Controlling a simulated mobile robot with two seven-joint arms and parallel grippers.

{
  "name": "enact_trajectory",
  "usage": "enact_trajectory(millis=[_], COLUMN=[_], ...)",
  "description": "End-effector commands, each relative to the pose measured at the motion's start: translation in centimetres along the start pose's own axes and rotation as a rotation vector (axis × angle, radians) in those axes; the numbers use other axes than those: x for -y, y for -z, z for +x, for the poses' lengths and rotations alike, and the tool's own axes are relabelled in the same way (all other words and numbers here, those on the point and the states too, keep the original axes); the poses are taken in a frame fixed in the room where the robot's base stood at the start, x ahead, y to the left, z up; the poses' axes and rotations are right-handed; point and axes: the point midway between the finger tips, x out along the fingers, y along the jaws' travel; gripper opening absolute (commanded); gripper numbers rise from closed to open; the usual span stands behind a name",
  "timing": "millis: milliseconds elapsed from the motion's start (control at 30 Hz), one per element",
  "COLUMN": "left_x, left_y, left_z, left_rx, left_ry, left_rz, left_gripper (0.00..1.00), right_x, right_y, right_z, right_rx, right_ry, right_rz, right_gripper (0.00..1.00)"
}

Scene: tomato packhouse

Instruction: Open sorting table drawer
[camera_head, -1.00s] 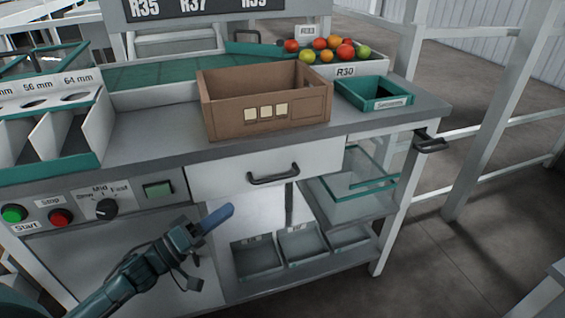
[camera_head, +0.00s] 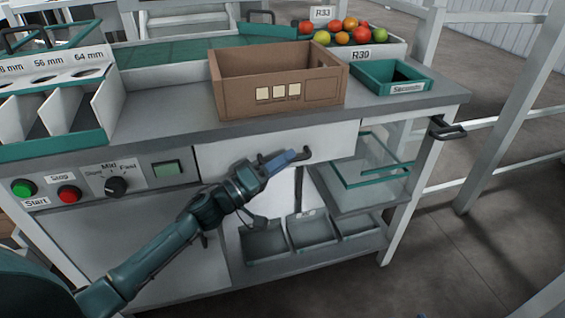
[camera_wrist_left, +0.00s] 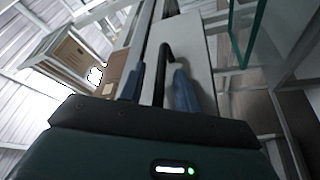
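The sorting table drawer has a white front (camera_head: 235,160) below the tabletop, and it looks closed. Its dark bar handle (camera_head: 306,154) sits on that front. My left gripper (camera_head: 287,158) is at the handle, its blue fingers covering part of it in the head view. In the left wrist view the gripper (camera_wrist_left: 158,85) is open, and the dark handle (camera_wrist_left: 166,52) runs between its two blue fingers. I cannot tell whether either finger touches the handle. My right gripper is not in view.
A cardboard box (camera_head: 240,98) and a teal seconds bin (camera_head: 368,82) stand on the tabletop (camera_head: 180,124). Start and stop buttons and a dial (camera_head: 116,187) are left of the drawer. A glass-sided shelf (camera_head: 365,185) and grey bins (camera_head: 262,243) are below.

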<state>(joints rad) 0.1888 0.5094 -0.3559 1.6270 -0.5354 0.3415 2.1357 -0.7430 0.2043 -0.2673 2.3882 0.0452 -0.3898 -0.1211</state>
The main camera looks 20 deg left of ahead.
Motion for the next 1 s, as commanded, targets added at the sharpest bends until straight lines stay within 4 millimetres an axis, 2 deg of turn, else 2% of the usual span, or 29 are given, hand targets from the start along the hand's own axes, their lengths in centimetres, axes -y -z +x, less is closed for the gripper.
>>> enact_trajectory(millis=[300,700,1000], left_x=[-0.01,-0.01,-0.01], left_y=[-0.01,0.00,0.00], left_z=[0.24,0.21,0.20], left_rx=[0.000,0.000,0.000], left_ry=[0.000,0.000,0.000], left_rz=[-0.001,-0.001,-0.001], left_gripper=[0.32,0.00,0.00], right_x=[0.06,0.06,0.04], right_y=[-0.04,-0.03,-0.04], right_z=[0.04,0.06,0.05], right_rx=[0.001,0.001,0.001], right_ry=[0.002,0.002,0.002], right_rz=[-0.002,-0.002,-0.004], right_gripper=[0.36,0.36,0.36])
